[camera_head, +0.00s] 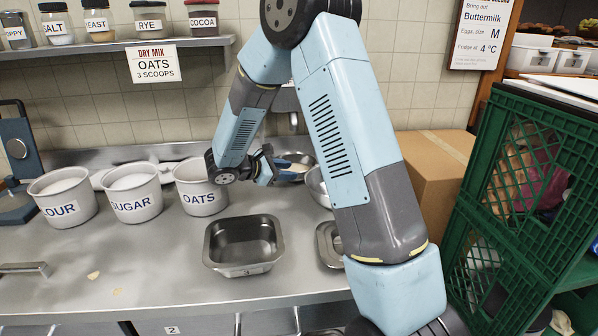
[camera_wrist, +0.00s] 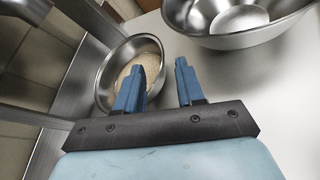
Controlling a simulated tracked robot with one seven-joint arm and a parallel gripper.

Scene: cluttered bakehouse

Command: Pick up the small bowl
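The small bowl (camera_wrist: 104,91) is a shiny steel bowl with something pale beige in it, at the upper left of the wrist view. In the head view, the small bowl (camera_head: 300,158) shows partly behind my gripper at the back of the counter. Whether either finger touches the bowl cannot be told. In the head view my gripper (camera_head: 279,166) is right of the oats tub.
A larger steel bowl (camera_wrist: 240,38) stands close right of the small bowl. Tubs of oats (camera_head: 197,198), sugar (camera_head: 137,208) and flour (camera_head: 62,210) stand left. A steel pan (camera_head: 243,268) is in front. A cardboard box (camera_head: 430,180) and green crate (camera_head: 520,190) stand right.

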